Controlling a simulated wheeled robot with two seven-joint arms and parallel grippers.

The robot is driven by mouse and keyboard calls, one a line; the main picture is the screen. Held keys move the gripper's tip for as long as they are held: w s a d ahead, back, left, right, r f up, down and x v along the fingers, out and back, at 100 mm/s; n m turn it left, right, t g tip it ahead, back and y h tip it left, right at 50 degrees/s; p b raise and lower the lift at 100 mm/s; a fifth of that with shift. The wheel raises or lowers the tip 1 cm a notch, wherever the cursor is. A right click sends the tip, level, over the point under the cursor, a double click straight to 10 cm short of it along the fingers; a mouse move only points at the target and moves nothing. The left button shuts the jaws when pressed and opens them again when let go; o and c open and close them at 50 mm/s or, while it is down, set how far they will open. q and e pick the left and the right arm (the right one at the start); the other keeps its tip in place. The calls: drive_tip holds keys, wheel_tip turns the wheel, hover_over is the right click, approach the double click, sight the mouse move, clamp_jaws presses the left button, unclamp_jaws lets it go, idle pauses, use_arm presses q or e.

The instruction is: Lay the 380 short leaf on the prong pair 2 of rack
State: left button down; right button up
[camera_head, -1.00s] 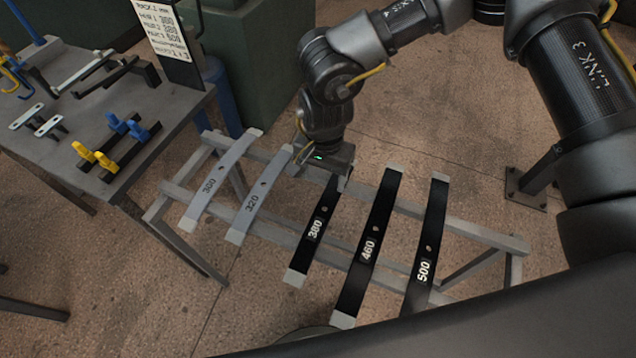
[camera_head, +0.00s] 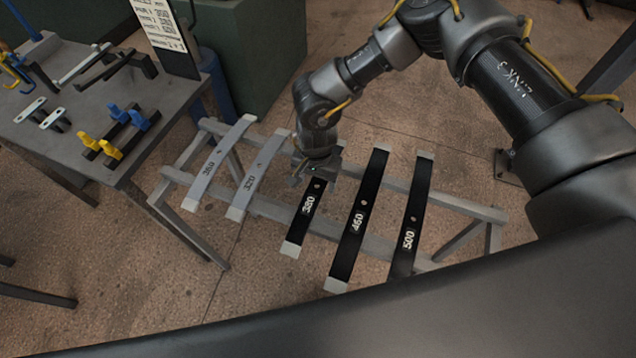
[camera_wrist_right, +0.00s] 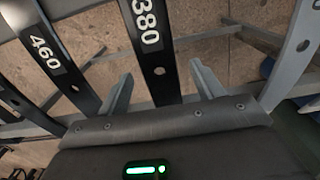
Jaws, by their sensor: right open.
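The 380 leaf (camera_head: 301,222) is a black strip with a grey end, lying across the grey trestle stand between the grey 320 leaf (camera_head: 249,181) and the black 460 leaf (camera_head: 356,222). My right gripper (camera_head: 319,172) is over its far part, hiding its far end. In the right wrist view the open fingers (camera_wrist_right: 162,85) stand on either side of the 380 leaf (camera_wrist_right: 150,45), near its hole, with gaps showing. I cannot tell the exact height. On the table at left are yellow prongs (camera_head: 103,150) and blue prongs (camera_head: 128,115). My left gripper is not in view.
The trestle stand (camera_head: 468,208) also bears a grey leaf (camera_head: 213,167) at left and the black 500 leaf (camera_head: 411,225) at right. The grey table (camera_head: 168,120) holds other brackets, hooks and a written sign (camera_head: 160,22). Bare floor lies around.

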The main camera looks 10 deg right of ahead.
drive_tip(key=shift+w+f, duration=0.1)
drive_tip(key=shift+f, duration=0.6)
drive_tip(key=shift+d, duration=0.1)
drive_tip(key=shift+s, duration=0.2)
drive_tip(key=shift+c, duration=0.7)
drive_tip(key=shift+w+r, duration=0.1)
clamp_jaws()
